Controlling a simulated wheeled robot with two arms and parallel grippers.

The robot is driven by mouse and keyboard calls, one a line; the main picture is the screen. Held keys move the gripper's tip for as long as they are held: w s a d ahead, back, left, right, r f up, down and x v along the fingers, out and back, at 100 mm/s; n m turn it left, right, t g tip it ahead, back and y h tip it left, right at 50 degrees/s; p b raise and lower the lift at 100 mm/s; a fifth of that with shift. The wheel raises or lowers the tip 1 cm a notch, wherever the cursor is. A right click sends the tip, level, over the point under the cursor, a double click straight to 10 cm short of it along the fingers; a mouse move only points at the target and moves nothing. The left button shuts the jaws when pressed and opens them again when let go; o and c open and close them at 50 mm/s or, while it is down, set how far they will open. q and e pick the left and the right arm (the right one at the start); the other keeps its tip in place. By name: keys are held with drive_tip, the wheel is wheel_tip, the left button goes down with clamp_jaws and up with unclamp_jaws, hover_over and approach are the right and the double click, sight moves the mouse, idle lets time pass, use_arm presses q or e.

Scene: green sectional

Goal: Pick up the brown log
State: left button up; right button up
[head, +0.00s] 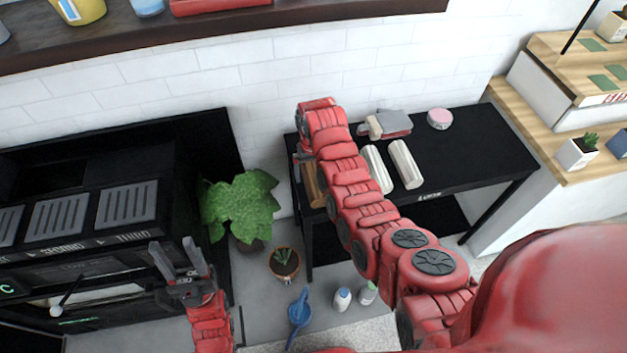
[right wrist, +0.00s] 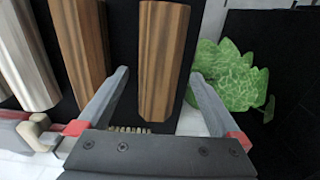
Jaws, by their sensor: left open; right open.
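A brown log (right wrist: 163,60) with striped wood grain lies between the two spread fingers of my right gripper (right wrist: 160,76) in the right wrist view. Dark gaps show on both sides of it. A second brown log (right wrist: 78,42) lies to its left, outside the fingers. In the head view a brown log (head: 312,186) shows at the black table's left end, partly covered by my right arm, which also hides most of the right gripper. My left gripper (head: 173,245) is open and empty in front of the black stove-like unit.
Two white logs (head: 405,164) (head: 377,168) lie on the black table (head: 465,150), with a grey item (head: 396,122) and pink tin (head: 440,118) behind. A leafy plant (head: 240,205) stands left of the table. A small potted plant (head: 284,263) and blue scoop (head: 300,313) are on the floor.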

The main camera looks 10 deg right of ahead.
sight(313, 176)
drive_tip(key=shift+f+p, duration=0.4)
drive_tip(key=shift+f, duration=1.65)
clamp_jaws()
